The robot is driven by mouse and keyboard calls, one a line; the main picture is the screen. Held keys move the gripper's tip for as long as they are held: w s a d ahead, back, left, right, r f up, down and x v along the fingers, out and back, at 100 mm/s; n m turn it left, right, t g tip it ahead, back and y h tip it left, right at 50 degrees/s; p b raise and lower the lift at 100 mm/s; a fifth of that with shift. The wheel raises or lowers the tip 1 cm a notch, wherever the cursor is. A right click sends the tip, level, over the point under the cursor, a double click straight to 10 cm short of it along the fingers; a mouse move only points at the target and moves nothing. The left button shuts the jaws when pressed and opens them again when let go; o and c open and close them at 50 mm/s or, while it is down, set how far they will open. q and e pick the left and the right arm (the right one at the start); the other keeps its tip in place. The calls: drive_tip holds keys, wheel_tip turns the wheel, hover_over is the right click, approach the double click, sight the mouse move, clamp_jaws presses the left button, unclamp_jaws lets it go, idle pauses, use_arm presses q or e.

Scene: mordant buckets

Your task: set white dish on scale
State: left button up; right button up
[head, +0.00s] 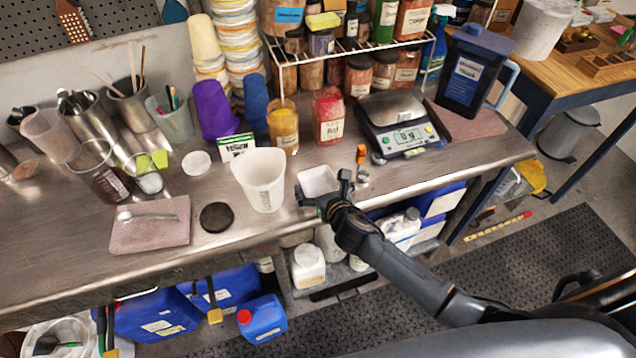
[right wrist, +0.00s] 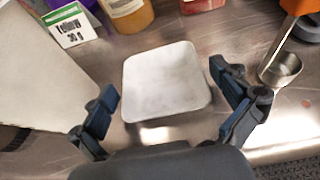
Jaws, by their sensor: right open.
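The white dish (head: 318,180) is a shallow square dish on the steel bench, just right of a white beaker. It also shows in the right wrist view (right wrist: 166,82), lying flat. My right gripper (head: 327,192) is open at the dish's near edge. In the right wrist view my right gripper (right wrist: 168,108) has one finger on either side of the dish, with visible gaps. The scale (head: 398,125) stands further back to the right, its display lit and its silver pan (head: 391,108) empty. My left gripper is not in view.
The white beaker (head: 261,182) stands close left of the dish. A small metal cup (right wrist: 280,70) and an orange-handled tool (head: 361,155) are close on the right. Yellow (head: 283,128) and red (head: 328,115) jars stand behind. A dark pitcher (head: 470,75) stands right of the scale.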

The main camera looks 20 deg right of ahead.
drive_tip(key=shift+w+f, duration=0.25)
drive_tip(key=shift+w, duration=0.45)
drive_tip(key=c, duration=0.7)
drive_tip(key=shift+o, duration=0.2)
drive_tip(key=shift+r, duration=0.1)
